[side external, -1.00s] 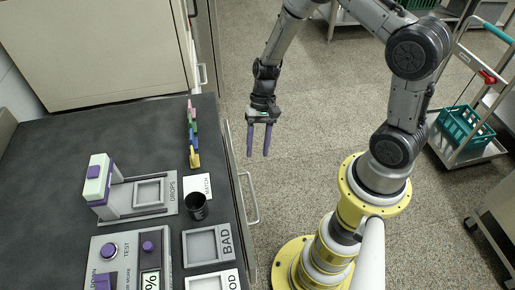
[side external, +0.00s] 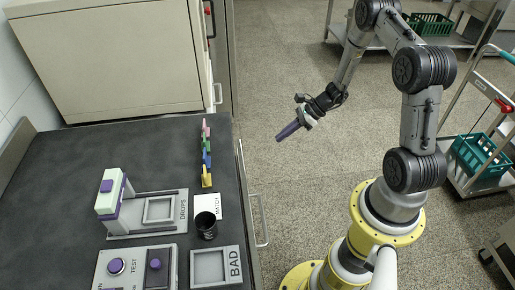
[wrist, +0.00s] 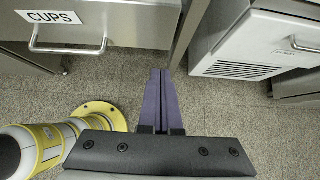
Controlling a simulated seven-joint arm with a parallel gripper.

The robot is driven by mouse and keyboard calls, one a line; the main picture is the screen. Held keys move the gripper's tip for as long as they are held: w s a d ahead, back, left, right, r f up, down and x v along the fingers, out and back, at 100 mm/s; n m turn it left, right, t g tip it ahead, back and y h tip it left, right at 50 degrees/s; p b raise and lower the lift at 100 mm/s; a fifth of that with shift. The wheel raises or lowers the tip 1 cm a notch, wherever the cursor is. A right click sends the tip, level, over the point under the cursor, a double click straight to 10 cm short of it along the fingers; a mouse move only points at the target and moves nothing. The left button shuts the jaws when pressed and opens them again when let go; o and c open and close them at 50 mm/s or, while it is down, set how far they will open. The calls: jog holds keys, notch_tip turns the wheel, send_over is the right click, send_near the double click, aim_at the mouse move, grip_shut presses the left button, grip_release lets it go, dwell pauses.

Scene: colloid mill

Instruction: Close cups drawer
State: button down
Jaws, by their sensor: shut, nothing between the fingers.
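The cups drawer (wrist: 125,32) shows in the wrist view at the upper left, a grey front with a CUPS label and a bar handle (wrist: 68,47). In the side view a bar handle (side external: 264,222) sticks out from the bench's right side. I cannot tell how far the drawer is out. My gripper (side external: 279,138) is shut and empty, with its purple fingers tilted down and left towards the bench. In the wrist view the gripper (wrist: 161,72) points between the drawer and a white vented unit, apart from both.
The dark bench top (side external: 90,160) carries a dark cup (side external: 206,227), a BAD tray (side external: 233,266), and a test device (side external: 130,267). The white vented unit (wrist: 262,45) stands right of the drawer. A trolley with a teal crate (side external: 476,158) stands far right. The floor between is clear.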

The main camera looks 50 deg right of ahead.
aim_at(239, 154)
jog(key=w+a+r+x, duration=0.1)
jog(key=r+x, duration=0.1)
jog(key=x, duration=1)
jog(key=shift+w+a+f, duration=0.25)
jog(key=shift+w+a, duration=0.15)
jog(key=w+a, duration=0.2)
jog(key=shift+w+a, duration=0.3)
jog(key=shift+a, duration=0.1)
jog(key=shift+w+a, duration=0.3)
jog(key=shift+w, duration=0.05)
jog(key=shift+r, duration=0.1)
